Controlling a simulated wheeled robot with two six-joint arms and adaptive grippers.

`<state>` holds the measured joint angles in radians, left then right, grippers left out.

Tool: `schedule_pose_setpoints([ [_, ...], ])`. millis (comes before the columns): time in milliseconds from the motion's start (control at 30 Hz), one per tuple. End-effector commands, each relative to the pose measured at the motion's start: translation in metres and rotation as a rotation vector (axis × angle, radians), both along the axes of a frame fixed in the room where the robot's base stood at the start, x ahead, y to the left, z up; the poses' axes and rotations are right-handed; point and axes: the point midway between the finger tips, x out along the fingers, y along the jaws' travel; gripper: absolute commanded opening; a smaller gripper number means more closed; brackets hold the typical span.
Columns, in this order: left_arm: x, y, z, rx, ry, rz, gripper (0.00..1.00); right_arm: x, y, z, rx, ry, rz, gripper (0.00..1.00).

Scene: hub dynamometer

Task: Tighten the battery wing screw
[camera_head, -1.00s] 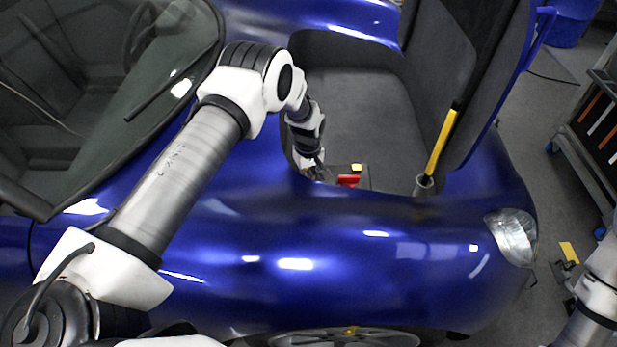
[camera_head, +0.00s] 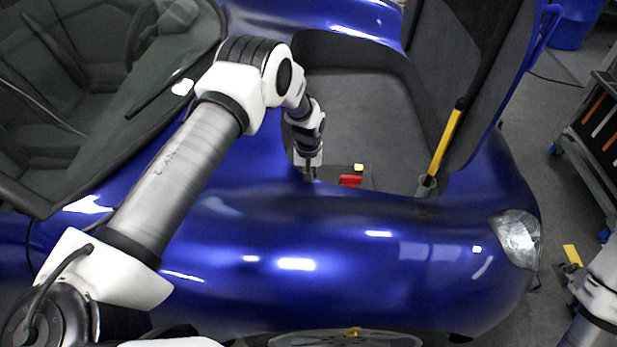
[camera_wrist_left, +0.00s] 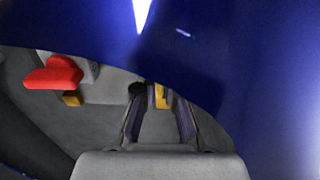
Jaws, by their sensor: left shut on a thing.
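My left gripper (camera_wrist_left: 160,105) reaches down into the car's open front compartment. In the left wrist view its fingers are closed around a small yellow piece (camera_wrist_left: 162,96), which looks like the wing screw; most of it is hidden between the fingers. In the head view the left fingertips are mostly hidden behind the blue fender. The red part also shows in the wrist view (camera_wrist_left: 54,73). My right gripper (camera_head: 570,272) is at the right edge, its fingers unclear.
The blue fender (camera_head: 300,235) stands between me and the compartment and is close to the left wrist. A yellow and black rod (camera_head: 446,145) stands at the compartment's right side under the raised lid. A tool cart (camera_head: 590,140) is at the far right.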

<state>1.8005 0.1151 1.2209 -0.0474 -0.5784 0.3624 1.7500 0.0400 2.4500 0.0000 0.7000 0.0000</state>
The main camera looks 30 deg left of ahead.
Motion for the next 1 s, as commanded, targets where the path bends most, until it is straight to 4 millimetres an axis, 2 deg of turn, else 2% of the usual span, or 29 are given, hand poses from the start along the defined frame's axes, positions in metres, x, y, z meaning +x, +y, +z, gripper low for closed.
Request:
schedule_pose_setpoints([
  [233,-0.001,0.000,0.000,0.000,0.001,-0.002,0.00,0.000,0.000,0.000,0.000,0.000,0.000,0.51],
  [300,-0.001,0.000,0.000,0.000,0.001,-0.002,0.27,0.000,0.000,0.000,0.000,0.000,0.000,0.51],
  [333,-0.001,0.000,0.000,0.000,0.001,-0.002,0.34,0.000,0.000,0.000,0.000,0.000,0.000,0.51],
  [667,0.000,0.000,0.003,0.000,0.000,0.000,0.34,0.000,0.000,0.000,0.000,0.000,0.000,0.51],
  [767,0.001,0.000,0.014,0.001,-0.002,-0.001,0.34,0.000,0.000,0.000,0.000,0.000,0.000,0.51],
  [1000,0.001,0.000,0.073,0.000,-0.002,0.000,0.34,0.000,0.000,0.000,0.000,0.000,0.000,0.51],
])
